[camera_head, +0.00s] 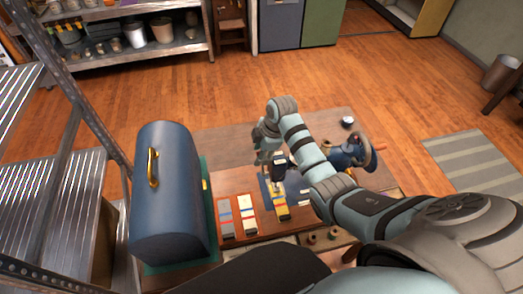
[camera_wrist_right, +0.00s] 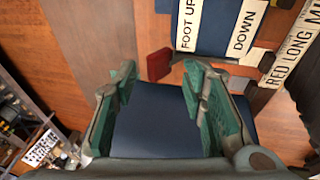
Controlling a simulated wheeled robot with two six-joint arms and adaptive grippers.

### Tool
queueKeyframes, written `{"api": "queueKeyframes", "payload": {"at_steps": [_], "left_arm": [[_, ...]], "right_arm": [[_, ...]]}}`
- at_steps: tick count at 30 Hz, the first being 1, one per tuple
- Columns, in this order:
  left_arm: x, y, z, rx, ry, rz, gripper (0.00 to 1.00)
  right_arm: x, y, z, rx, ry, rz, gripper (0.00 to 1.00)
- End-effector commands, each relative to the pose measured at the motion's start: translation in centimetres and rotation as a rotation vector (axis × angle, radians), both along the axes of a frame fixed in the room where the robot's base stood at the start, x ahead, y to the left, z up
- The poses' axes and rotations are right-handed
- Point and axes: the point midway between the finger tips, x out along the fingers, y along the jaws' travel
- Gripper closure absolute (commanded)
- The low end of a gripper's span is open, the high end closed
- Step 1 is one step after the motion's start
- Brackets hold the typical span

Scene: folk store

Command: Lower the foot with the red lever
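The red lever shows in the right wrist view as a small dark-red block (camera_wrist_right: 158,65), beside the lower edge of a blue panel with "FOOT UP" (camera_wrist_right: 188,22) and "DOWN" (camera_wrist_right: 243,30) labels. My right gripper (camera_wrist_right: 160,78) is open, its green-padded fingers apart. The red block appears between the fingertips in the picture; contact is not visible. A dark-blue surface lies between the fingers. The foot cannot be made out. My left gripper is not in view.
A blue case with a yellow handle (camera_head: 170,200) stands at the left of the wooden table (camera_head: 330,122). Striped coloured cards (camera_head: 238,215) and small spools (camera_head: 320,236) lie near the front. A metal shelf (camera_head: 45,190) stands further left. Floor behind the table is clear.

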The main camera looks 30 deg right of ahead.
Motion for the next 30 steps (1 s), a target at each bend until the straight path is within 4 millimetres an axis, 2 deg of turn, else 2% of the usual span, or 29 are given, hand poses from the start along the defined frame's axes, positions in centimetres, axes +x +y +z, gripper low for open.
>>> {"api": "queueKeyframes", "payload": {"at_steps": [11,30], "left_arm": [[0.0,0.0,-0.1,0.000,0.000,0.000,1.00],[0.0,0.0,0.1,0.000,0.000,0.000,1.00]], "right_arm": [[0.0,0.1,-0.3,0.000,0.000,0.000,0.62],[-3.3,0.8,0.8,0.000,0.001,0.000,0.62]]}}
